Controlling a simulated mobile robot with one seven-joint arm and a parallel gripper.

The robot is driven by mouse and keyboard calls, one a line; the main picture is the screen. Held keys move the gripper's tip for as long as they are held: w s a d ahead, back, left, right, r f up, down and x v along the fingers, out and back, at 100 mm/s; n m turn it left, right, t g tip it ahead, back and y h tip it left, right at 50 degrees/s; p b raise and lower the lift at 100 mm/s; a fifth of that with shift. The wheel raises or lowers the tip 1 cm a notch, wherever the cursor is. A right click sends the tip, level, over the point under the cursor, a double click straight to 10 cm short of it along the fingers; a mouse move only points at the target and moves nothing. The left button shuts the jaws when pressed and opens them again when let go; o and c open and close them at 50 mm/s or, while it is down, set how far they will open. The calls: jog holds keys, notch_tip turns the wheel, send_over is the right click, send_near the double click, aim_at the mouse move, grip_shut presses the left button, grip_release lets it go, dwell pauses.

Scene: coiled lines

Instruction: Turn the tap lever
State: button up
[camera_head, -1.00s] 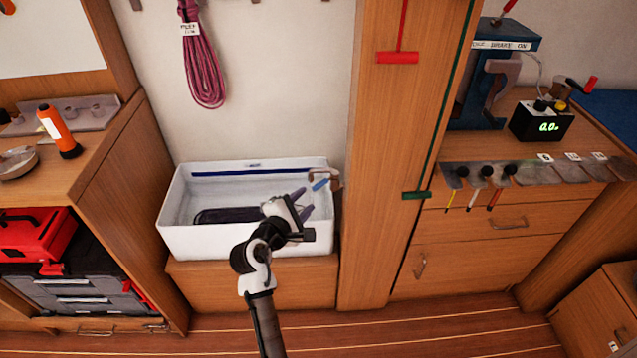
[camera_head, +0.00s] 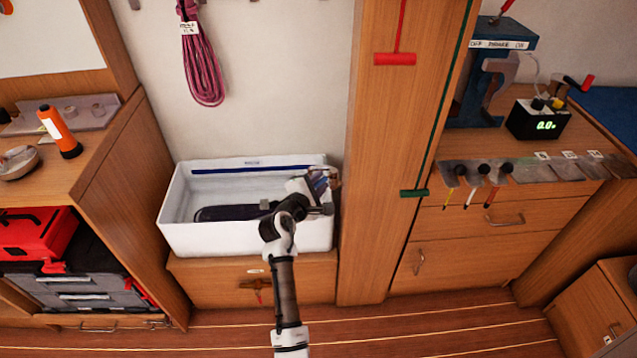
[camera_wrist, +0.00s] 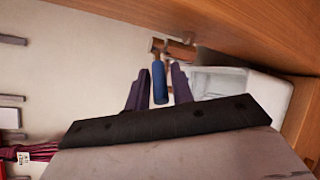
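The tap lever, a short blue handle (camera_wrist: 159,82), shows in the wrist view on the copper-brown tap (camera_wrist: 178,48) beside the wooden post. In the wrist view my gripper (camera_wrist: 158,80) is open, with its two purple-grey fingers on either side of the blue lever and a small gap showing. Whether a finger touches it I cannot tell. In the head view my gripper (camera_head: 322,180) is at the right back corner of the white sink (camera_head: 170,225), by the tap (camera_head: 335,178). The gripper largely hides the lever there.
A wooden post (camera_head: 375,230) stands just right of the tap. A dark oblong object (camera_head: 225,213) lies in the sink. A coiled purple rope (camera_head: 203,65) hangs on the wall above. A red pull handle (camera_head: 395,59) and a green handle (camera_head: 414,193) are on the post.

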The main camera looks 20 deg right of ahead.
grip_shut()
jog(key=shift+a, duration=0.1)
jog(key=shift+w+a+m+g+h+b, duration=0.1)
jog(key=shift+w+m+g+h+b, duration=0.7)
jog(key=shift+m+g, duration=0.7)
jog(key=shift+w+d+m+g+h+b, duration=0.1)
jog(key=shift+w+m+g+h+b, duration=0.7)
jog(key=shift+g, duration=0.95)
jog(key=shift+w+a+m+g+h+b, duration=0.1)
jog(key=shift+w+m+g+h+b, duration=0.35)
jog(key=shift+m+g+b, duration=0.85)
jog(key=shift+m+g+p, duration=0.4)
jog(key=shift+m+g, duration=0.05)
jog(key=shift+m, duration=0.05)
jog(key=shift+o, duration=1.8)
grip_release()
